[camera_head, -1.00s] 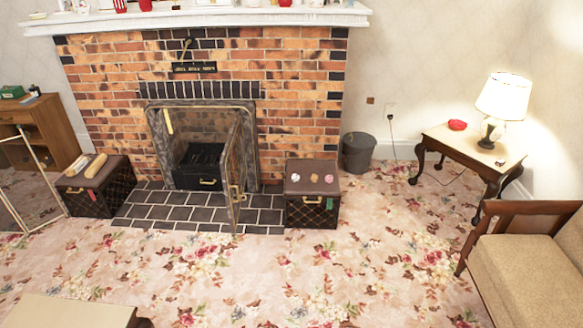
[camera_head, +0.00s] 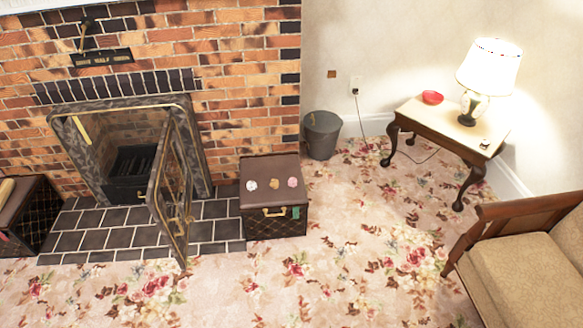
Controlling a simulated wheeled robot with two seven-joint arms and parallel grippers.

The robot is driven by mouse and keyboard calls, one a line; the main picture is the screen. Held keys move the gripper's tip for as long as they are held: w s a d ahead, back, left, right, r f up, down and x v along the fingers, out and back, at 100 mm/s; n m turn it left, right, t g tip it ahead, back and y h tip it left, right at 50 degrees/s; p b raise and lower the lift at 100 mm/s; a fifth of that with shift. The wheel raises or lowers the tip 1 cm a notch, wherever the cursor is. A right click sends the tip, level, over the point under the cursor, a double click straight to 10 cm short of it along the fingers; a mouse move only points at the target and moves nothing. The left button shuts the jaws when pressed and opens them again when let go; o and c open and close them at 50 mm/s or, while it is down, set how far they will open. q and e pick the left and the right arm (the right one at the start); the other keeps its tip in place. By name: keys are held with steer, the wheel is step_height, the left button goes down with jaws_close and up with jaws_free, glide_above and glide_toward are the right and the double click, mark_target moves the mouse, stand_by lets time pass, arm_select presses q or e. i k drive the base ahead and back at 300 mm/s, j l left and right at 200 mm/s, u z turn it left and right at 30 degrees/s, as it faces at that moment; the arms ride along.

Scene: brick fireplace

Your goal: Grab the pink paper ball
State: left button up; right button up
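A small pink paper ball (camera_head: 292,182) lies on top of a dark brown box (camera_head: 270,222) to the right of the fireplace. It is the rightmost of three small crumpled balls in a row. A tan ball (camera_head: 274,184) is in the middle and a whitish ball (camera_head: 251,185) is on the left. Neither of my grippers shows in the head view.
The fireplace's glass door (camera_head: 172,190) stands open to the left of the box. A grey bin (camera_head: 321,135) stands behind the box on the right. A side table (camera_head: 447,122) with a lamp (camera_head: 488,70) and an armchair (camera_head: 520,250) are at right. The floral carpet (camera_head: 350,270) in front is clear.

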mark_target(293, 182)
steer(key=i+z, duration=0.25)
steer(key=i, duration=0.2)
steer(key=i+j+z, duration=0.15)
steer(key=i+z, duration=0.15)
steer(key=i+j+z, duration=0.25)
steer(key=i, duration=0.3)
steer(key=i+j+z, duration=0.25)
steer(key=i+j, duration=0.1)
steer(key=i, duration=0.05)
